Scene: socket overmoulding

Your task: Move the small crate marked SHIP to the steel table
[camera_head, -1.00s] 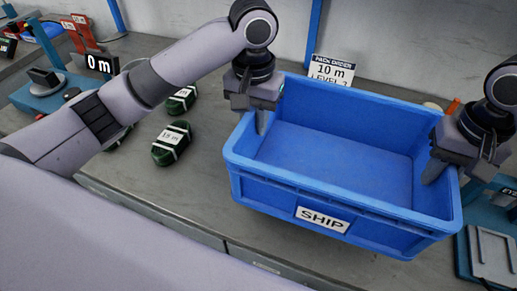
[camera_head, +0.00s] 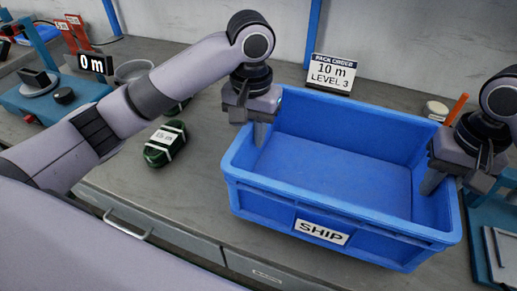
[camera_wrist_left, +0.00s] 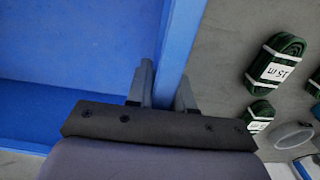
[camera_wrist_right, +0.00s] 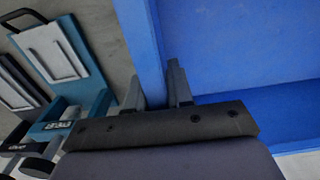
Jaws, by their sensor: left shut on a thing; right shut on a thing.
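The blue crate with a SHIP label (camera_head: 321,232) is empty and appears held over the grey workbench; I cannot tell whether its base touches. My left gripper (camera_head: 254,128) is shut on the crate's left wall, with one finger inside and one outside. The left wrist view shows that wall (camera_wrist_left: 186,35) between the fingers. My right gripper (camera_head: 440,178) is shut on the crate's right wall in the same way. The right wrist view shows that wall (camera_wrist_right: 140,45) between the fingers. I cannot pick out the steel table for certain.
A green bundled coil (camera_head: 165,145) lies left of the crate. A length-measuring device (camera_head: 62,95) reading 0 m stands at the left. A PACK ORDER sign (camera_head: 331,74) reading 10 m, LEVEL 3 stands behind the crate. Teal equipment (camera_head: 490,245) is close to its right.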

